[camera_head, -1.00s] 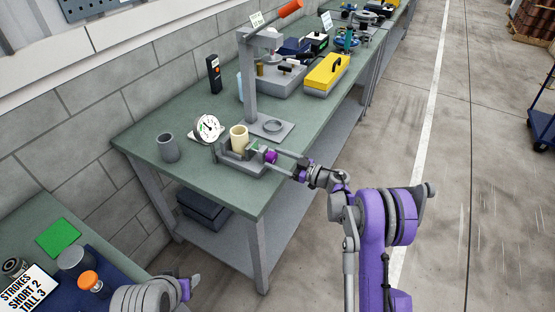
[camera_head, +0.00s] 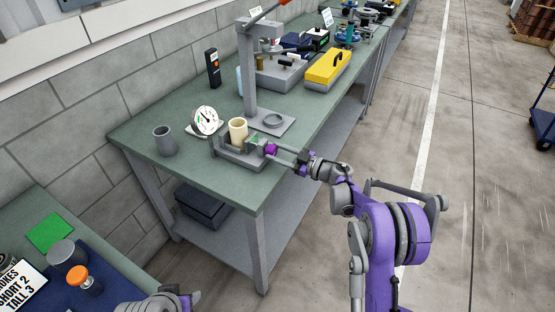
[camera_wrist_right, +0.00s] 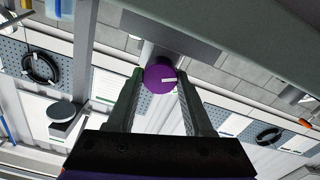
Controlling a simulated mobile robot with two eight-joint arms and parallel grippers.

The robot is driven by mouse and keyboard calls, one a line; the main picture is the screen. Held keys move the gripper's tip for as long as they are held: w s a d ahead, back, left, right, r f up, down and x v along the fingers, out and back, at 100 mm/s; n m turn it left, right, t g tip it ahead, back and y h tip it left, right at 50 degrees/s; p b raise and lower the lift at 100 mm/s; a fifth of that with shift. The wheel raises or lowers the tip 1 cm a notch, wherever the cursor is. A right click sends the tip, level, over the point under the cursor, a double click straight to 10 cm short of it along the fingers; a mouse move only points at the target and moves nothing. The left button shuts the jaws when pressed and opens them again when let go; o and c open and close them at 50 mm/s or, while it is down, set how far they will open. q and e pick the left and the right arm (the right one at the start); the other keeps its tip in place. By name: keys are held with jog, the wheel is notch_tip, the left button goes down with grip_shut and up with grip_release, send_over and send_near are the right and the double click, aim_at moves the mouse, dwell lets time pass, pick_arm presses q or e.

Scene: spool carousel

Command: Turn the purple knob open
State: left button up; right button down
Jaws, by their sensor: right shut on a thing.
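The purple knob (camera_head: 271,149) sits on the right end of a grey fixture (camera_head: 236,158) at the table's near edge. In the right wrist view the knob (camera_wrist_right: 160,78) is round, with a white mark pointing right. My right gripper (camera_head: 275,151) is shut on the knob, one finger on each side; in the wrist view its fingertips (camera_wrist_right: 159,74) touch the knob's sides. A cream cylinder (camera_head: 238,131) stands upright in the fixture. My left arm shows only in part at the bottom left, and its fingers cannot be made out.
A dial gauge (camera_head: 206,121) and a grey cup (camera_head: 164,141) stand left of the fixture. A press column (camera_head: 249,75) on a base plate stands behind it. A yellow toolbox (camera_head: 327,69) lies farther back.

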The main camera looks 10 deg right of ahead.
jog(key=shift+f+n+b, duration=0.25)
jog(key=shift+n+b, duration=0.55)
jog(key=shift+b, duration=0.2)
jog(key=shift+r+n+b, duration=0.15)
jog(key=shift+n+b, duration=0.35)
jog(key=shift+n, duration=0.5)
jog(key=n+b, duration=0.1)
jog(key=n, duration=0.3)
jog(key=shift+n+b, duration=0.3)
jog(key=shift+b, duration=0.05)
pick_arm(q)
notch_tip(320, 180, down, 8)
jog(key=s+b, duration=0.1)
jog(key=s, duration=0.1)
pick_arm(e)
jog(key=shift+n, duration=2.1)
jog(key=shift+c, duration=1.5)
grip_release()
pick_arm(q)
jog(key=shift+f+b, duration=0.45)
jog(key=shift+b, duration=0.05)
pick_arm(e)
jog(key=v, duration=1.1)
